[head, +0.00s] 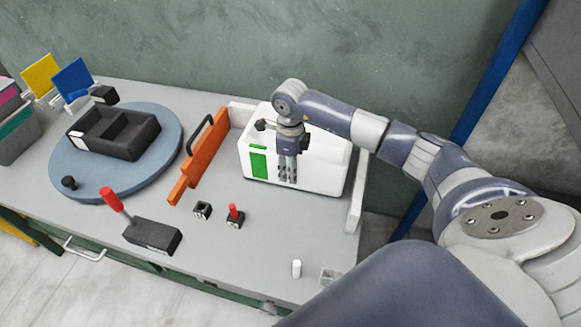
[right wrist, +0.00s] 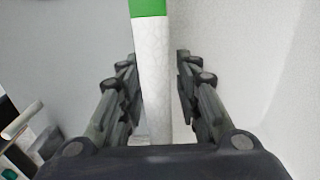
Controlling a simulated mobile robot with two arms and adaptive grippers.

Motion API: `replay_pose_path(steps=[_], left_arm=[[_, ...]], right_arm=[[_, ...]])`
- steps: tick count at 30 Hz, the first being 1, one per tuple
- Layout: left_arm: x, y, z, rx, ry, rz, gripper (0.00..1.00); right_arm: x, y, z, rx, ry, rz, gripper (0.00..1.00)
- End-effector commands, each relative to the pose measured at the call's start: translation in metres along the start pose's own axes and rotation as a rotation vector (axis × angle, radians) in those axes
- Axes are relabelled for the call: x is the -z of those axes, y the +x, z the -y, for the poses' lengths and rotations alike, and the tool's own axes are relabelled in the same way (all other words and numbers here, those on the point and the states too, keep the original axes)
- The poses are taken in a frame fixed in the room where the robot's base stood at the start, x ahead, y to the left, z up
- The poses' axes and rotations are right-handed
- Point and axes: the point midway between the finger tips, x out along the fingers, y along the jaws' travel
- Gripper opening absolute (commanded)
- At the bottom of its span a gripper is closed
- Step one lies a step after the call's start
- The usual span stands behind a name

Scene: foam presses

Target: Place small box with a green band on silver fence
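The white box with a green band (head: 258,162) stands upright at the back right of the table, by a larger white body; where one ends and the other begins is hard to tell. My right gripper (head: 288,180) points down at it, to the right of the green band. In the right wrist view the narrow white box (right wrist: 152,70) with its green band (right wrist: 148,7) runs between the fingers, which are apart with a visible gap on the right side. A pale grey upright fence (head: 356,197) stands at the table's right edge. My left gripper is out of view.
An orange fence (head: 200,155) with a black handle stands left of the box. A blue-grey round plate (head: 90,178) bears a black tray (head: 130,148). A red lever device (head: 152,235), a red-topped switch (head: 235,216) and a white cylinder (head: 296,268) stand in front.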

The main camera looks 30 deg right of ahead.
Motion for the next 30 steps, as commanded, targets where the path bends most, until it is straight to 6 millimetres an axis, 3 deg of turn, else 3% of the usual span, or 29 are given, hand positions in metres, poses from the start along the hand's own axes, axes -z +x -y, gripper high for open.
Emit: replay_pose_path(steps=[11, 14, 24, 30], left_arm=[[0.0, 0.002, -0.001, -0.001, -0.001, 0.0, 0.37], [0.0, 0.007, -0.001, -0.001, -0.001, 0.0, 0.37], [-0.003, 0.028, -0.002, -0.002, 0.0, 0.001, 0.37], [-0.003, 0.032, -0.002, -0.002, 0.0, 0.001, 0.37]], right_arm=[[-0.001, -0.006, 0.001, 0.003, 0.0, 0.002, 0.33], [-0.001, -0.019, 0.002, 0.004, -0.001, 0.004, 0.33], [-0.001, -0.091, 0.001, 0.004, 0.0, 0.005, 0.33], [-0.001, -0.116, 0.001, 0.002, 0.001, 0.002, 0.33]])
